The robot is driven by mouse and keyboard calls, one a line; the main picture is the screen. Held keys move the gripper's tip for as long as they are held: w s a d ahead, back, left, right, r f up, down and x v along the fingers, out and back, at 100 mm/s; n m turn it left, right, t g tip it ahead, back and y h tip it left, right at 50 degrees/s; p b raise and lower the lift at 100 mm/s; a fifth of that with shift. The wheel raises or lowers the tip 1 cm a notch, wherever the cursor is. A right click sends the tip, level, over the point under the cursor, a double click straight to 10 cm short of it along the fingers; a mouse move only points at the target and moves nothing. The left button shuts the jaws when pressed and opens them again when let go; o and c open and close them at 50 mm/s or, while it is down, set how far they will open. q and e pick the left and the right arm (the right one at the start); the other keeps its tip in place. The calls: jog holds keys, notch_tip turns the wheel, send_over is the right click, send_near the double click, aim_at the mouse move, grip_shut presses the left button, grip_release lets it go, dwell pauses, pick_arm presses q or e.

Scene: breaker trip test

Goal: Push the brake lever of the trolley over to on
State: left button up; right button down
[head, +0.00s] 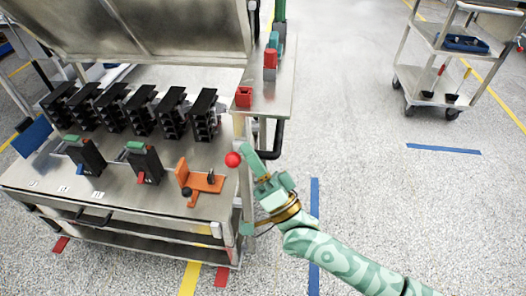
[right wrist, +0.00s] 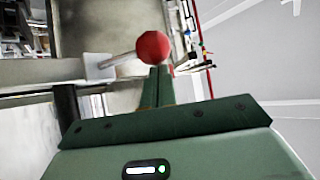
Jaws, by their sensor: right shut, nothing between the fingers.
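The trolley (head: 150,200) is a grey metal cart on the left in the head view. Its brake lever has a red ball knob (head: 232,159) at the trolley's right edge. In the right wrist view the red knob (right wrist: 153,47) sits on a short metal rod that runs left to a pale block (right wrist: 98,67). My right gripper (head: 250,158) is shut and empty, with its fingertips just right of the knob. In the right wrist view the knob overlaps the fingertips; I cannot tell whether they touch. My left gripper is not in view.
Several black breakers (head: 142,110) stand on the trolley top. An orange fixture (head: 202,181) sits near its right front corner. A red box (head: 244,96) is on the side shelf. A second cart (head: 455,60) stands back right. The floor between the carts is clear.

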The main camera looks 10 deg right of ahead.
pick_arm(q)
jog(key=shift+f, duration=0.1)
pick_arm(e)
jog(key=shift+s+a+f, duration=0.1)
jog(key=shift+a, duration=0.1)
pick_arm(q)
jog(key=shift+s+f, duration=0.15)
pick_arm(e)
jog(key=shift+f, duration=0.1)
